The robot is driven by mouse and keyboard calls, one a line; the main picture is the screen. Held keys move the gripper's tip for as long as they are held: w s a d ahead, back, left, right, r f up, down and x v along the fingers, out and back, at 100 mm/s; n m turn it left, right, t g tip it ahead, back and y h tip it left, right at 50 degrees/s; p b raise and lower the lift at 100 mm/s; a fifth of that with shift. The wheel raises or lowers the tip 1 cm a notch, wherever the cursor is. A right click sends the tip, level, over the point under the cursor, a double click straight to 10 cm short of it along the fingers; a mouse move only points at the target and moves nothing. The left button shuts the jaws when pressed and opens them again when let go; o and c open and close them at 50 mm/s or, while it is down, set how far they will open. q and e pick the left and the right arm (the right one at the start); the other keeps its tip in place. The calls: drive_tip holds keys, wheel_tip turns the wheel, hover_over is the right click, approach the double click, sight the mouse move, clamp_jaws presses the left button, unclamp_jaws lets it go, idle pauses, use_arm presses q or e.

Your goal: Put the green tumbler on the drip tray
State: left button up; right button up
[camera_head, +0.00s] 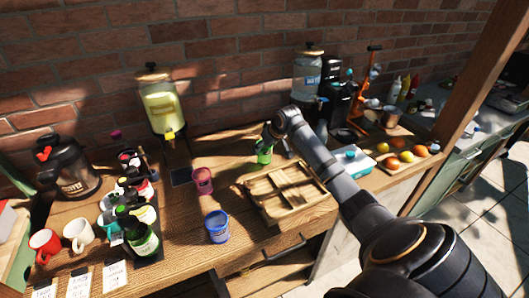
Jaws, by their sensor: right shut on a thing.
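The green tumbler (264,156) is in my right gripper (267,143), behind the wooden tray. My right arm comes in from the lower right, and its gripper is shut on the tumbler from above. The gripper's fingers are small and partly hidden by the wrist. I cannot tell whether the tumbler touches the table. The drip tray (181,177) is a dark flat square below the yellow tap of the lemonade dispenser (164,106), left of the tumbler. Nothing stands on it. My left gripper is out of view.
A pink tumbler (202,181) stands just right of the drip tray, and a blue tumbler (217,226) is nearer the front. A wooden compartment tray (262,207) lies below my right gripper in the picture. Bottles (143,240) and mugs (77,234) crowd the left.

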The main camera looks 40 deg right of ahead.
sight(264, 153)
drive_tip(key=shift+d+f+p, duration=0.1)
drive_tip(key=shift+f+p, duration=0.55)
drive_tip(key=shift+f, duration=1.05)
drive_tip(key=shift+f, duration=0.15)
drive_tip(key=o, duration=1.1)
drive_tip(key=shift+o, duration=0.2)
